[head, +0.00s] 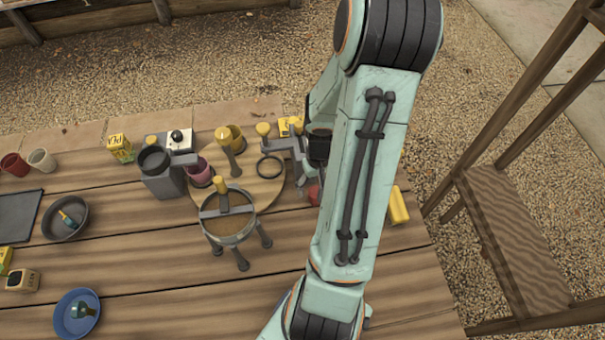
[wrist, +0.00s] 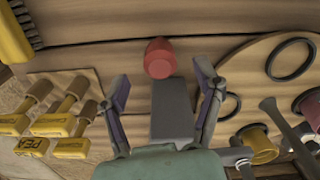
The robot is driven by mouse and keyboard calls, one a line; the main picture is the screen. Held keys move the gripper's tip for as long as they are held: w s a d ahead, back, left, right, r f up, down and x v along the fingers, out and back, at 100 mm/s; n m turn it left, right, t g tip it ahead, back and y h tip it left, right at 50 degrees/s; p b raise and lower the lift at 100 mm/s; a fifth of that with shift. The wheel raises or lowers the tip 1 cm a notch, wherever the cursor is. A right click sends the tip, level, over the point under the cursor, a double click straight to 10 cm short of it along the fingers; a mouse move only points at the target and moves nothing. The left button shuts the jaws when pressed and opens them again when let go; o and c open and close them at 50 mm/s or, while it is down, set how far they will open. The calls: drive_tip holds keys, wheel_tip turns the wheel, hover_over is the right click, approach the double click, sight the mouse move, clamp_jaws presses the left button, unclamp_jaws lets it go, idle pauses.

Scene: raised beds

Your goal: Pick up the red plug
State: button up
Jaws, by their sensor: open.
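The red plug (wrist: 160,58) is a small rounded red piece on the wooden planks, at the upper middle of the wrist view. My gripper (wrist: 160,75) is open, with one finger on each side of the picture below the plug. The plug shows in line with the gap between the fingers, and no finger appears to touch it. In the head view only a part of the red plug (head: 314,194) shows beside my arm, which hides the rest. The fingers cannot be made out clearly there.
A round wooden board (head: 266,192) with a black ring (head: 270,167) lies left of the plug, near a tripod sieve (head: 229,230) and a grey container (head: 161,179). A yellow brush (wrist: 16,38) and several yellow-ended tools (wrist: 62,125) lie on the plug's other side. Front planks are mostly clear.

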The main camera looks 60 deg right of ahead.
sight(315, 197)
drive_tip(key=shift+f, duration=2.7)
drive_tip(key=c, duration=1.1)
